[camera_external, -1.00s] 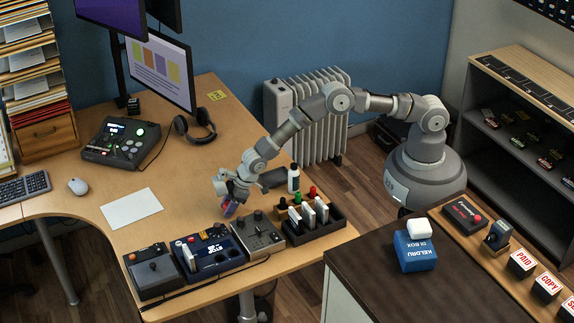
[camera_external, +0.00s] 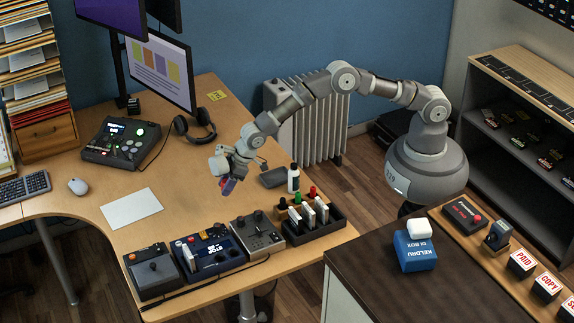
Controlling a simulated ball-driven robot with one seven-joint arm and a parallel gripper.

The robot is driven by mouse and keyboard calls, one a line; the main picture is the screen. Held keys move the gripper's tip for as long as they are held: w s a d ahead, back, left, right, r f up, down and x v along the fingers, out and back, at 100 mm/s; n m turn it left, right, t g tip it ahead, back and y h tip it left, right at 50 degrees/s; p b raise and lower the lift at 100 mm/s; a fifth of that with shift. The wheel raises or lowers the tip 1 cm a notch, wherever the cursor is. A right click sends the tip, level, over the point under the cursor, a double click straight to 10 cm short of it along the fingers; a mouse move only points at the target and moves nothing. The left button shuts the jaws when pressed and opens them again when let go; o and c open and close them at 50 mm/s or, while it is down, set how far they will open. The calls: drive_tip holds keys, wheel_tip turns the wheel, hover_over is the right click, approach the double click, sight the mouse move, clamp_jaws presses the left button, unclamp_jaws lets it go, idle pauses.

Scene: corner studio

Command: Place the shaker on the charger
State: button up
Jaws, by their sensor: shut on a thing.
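My gripper (camera_external: 229,180) is shut on a small purple and blue thing, most likely the shaker (camera_external: 228,187); the fingers hide part of it. It hangs tilted above the desk, clear of the devices on the front edge. The charger seems to be the blue device (camera_external: 232,257) with a small display and dark recesses, in the front row. A white upright piece stands in its left part. The held thing is behind and above this device, apart from it.
A grey knobbed box (camera_external: 258,237) and a black tray (camera_external: 325,228) of upright pieces stand right. A black-and-white bottle (camera_external: 293,179) stands behind the tray. Bare desk surrounds the white paper (camera_external: 132,208).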

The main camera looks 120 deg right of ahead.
drive_tip(key=s+a+r+n+y+p, duration=0.15)
drive_tip(key=s+a+r+p, duration=0.35)
drive_tip(key=a, duration=0.6)
drive_tip(key=s+a+r+n+y+p, duration=0.1)
drive_tip(key=a+r+n+p, duration=0.25)
drive_tip(key=a+r, duration=0.65)
drive_tip(key=s+a+r+n+y+p, duration=0.15)
drive_tip(key=s+a+r+p, duration=0.3)
drive_tip(key=a, duration=0.85)
drive_tip(key=s+a+r+n+g+y+p, duration=0.15)
drive_tip(key=s+a+r+n+p, duration=0.4)
drive_tip(key=s+a, duration=0.6)
drive_tip(key=s+a+r+n+g+y+p, duration=0.1)
drive_tip(key=s+a+r+n+g+p, duration=0.15)
drive_tip(key=s+a+r+p, duration=0.9)
drive_tip(key=b, duration=0.5)
hover_over(422, 230)
drive_tip(key=d, duration=0.2)
drive_tip(key=shift+n+t, duration=0.3)
drive_tip(key=shift+n, duration=0.15)
drive_tip(key=f, duration=0.4)
drive_tip(key=shift+s+a+f, duration=0.1)
drive_tip(key=shift+s+a, duration=0.1)
drive_tip(key=shift+s, duration=0.2)
drive_tip(key=shift+f, duration=1.7)
drive_tip(key=shift+d+f, duration=0.1)
